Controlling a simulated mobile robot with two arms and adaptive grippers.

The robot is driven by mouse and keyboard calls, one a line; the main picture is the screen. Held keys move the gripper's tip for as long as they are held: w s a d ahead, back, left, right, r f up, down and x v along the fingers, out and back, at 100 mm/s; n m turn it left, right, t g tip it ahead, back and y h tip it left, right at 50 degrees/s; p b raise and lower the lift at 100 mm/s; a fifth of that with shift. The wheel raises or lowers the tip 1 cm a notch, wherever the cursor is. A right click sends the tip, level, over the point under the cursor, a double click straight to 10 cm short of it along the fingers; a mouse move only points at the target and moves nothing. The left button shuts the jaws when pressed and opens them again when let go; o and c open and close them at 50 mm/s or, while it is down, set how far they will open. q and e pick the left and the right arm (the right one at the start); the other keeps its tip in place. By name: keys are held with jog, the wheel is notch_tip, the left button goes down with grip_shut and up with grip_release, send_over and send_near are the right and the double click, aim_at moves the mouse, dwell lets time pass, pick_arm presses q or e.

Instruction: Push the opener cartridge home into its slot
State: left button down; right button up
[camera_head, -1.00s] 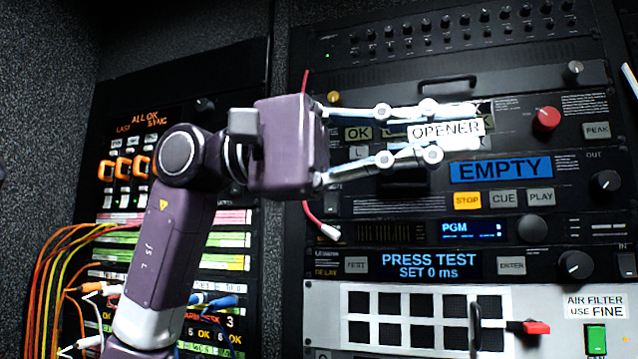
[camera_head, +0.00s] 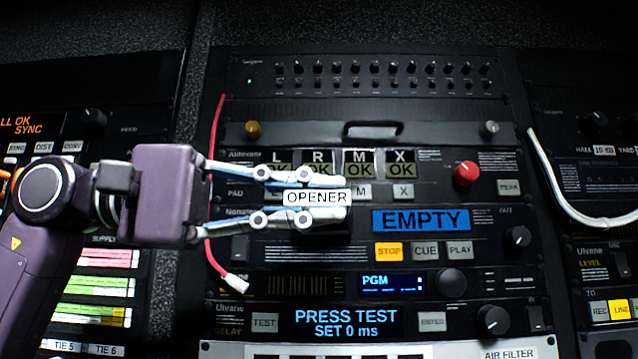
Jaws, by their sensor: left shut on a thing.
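The opener cartridge (camera_head: 316,197) shows a white label reading OPENER. My left gripper (camera_head: 335,203) reaches in from the left and is shut on the cartridge, one finger above and one below it. The cartridge is in front of the rack, over the cart player unit, whose blue display (camera_head: 420,220) reads EMPTY. A dark shape sits just under the lower finger, left of the display. The slot is hidden behind the gripper and cartridge, and I cannot tell whether the cartridge touches it. My right gripper is not in view.
STOP (camera_head: 389,251), CUE and PLAY buttons lie right of and below the gripper. A red knob (camera_head: 466,173) stands out to the right. A red cable (camera_head: 213,190) hangs behind my gripper. A white cable (camera_head: 560,185) curves at the right.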

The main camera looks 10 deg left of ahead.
aim_at(321, 204)
pick_arm(q)
jog(key=shift+w+r+p, duration=0.15)
jog(key=shift+w+p, duration=0.65)
jog(key=shift+w, duration=0.75)
jog(key=shift+w+a, duration=0.3)
jog(key=shift+w, duration=0.3)
jog(key=shift+d, duration=0.15)
jog(key=shift+p, duration=0.45)
jog(key=shift+w+a, duration=0.25)
jog(key=shift+w, duration=0.8)
jog(key=shift+w+a, duration=0.25)
jog(key=shift+w, duration=0.8)
jog(key=c, duration=1.9)
grip_release()
jog(key=v, duration=1.2)
